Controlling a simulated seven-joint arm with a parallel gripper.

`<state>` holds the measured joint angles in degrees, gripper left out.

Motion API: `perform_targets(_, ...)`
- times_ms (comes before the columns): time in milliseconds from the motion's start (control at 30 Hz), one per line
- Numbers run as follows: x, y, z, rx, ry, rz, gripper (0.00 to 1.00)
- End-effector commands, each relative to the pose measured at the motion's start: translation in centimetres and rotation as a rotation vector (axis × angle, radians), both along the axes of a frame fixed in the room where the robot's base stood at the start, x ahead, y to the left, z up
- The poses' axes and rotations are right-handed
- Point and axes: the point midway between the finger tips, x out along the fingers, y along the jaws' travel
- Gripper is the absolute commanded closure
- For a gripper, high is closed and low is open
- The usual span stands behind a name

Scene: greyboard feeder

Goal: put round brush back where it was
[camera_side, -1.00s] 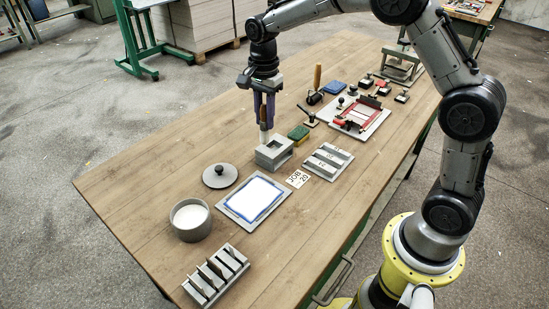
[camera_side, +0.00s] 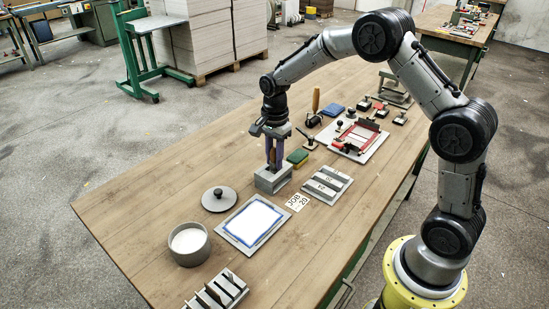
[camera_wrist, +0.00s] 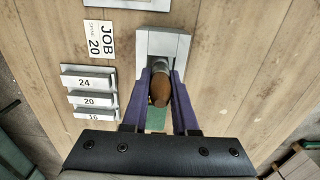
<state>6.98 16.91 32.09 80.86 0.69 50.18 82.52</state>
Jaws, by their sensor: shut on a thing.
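My gripper (camera_side: 274,163) points down at the grey box-like holder (camera_side: 272,181), with its purple fingertips right at the holder's top. In the wrist view, the fingers of my gripper (camera_wrist: 161,92) are shut on the round brush (camera_wrist: 160,90), which shows a rounded brown end and a grey band. The wrist view also shows the holder (camera_wrist: 182,45) with its square opening, and the brush overlaps the opening's near side. The brush's lower end is hidden, so I cannot tell how deep it is in the holder.
A green block (camera_side: 299,158) lies close behind the holder. A slotted plate (camera_side: 328,183) and a JOB 20 card (camera_side: 297,202) are to its right and front. A knobbed lid (camera_side: 218,199), a framed white sheet (camera_side: 254,222) and a bowl (camera_side: 188,244) stand nearer. The table's left is clear.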

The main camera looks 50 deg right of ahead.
Motion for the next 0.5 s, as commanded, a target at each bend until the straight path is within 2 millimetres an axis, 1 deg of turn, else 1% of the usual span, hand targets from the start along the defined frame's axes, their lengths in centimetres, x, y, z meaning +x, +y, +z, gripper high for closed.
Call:
perform_targets(267,-0.01,0.00,-0.29,0.000,0.001,0.000,1.00)
perform_targets(300,0.00,0.00,-0.28,0.000,0.001,0.000,0.68)
perform_targets(433,-0.01,0.00,-0.26,0.000,0.001,0.000,0.44)
perform_targets(500,-0.01,0.00,-0.26,0.000,0.001,0.000,0.43)
